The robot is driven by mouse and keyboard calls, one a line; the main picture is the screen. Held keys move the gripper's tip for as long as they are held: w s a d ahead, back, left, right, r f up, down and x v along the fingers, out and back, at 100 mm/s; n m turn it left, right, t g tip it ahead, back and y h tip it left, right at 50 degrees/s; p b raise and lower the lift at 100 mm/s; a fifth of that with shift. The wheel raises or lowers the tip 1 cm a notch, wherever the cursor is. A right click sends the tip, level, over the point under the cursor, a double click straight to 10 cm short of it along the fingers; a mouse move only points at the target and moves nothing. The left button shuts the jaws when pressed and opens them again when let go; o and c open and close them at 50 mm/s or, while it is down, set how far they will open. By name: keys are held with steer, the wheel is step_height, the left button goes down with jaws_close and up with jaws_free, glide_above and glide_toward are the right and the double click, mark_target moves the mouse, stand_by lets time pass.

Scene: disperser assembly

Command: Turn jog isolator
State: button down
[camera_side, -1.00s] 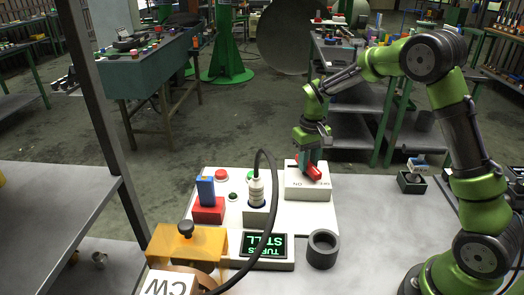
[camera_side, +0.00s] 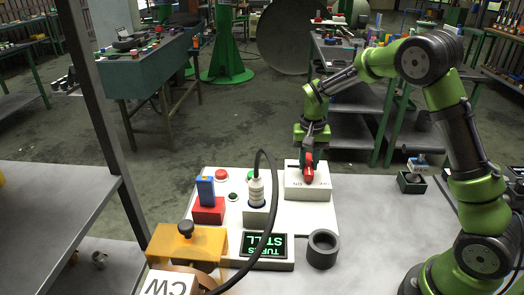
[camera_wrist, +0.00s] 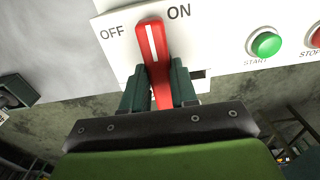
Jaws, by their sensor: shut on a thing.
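The jog isolator is a white box (camera_side: 293,190) with a red rotary handle (camera_side: 309,173) on its top, at the back right of the white panel. In the wrist view the red handle (camera_wrist: 154,48) has a white line, and its tip points between the OFF and ON labels. My gripper (camera_wrist: 158,84) has its two dark green fingers on either side of the handle, shut on it. In the side view my gripper (camera_side: 308,152) comes down over the box, and the handle shows below the fingers.
Green START (camera_wrist: 266,44) and red STOP buttons sit beside the handle. Table at the right is mostly clear.

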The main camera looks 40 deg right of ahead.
mark_target(309, 162)
steer(key=shift+r, duration=0.1)
steer(key=c, duration=0.9)
jaws_free()
step_height(309, 162, up, 17)
steer(key=shift+f, duration=0.1)
steer(key=shift+d, duration=0.1)
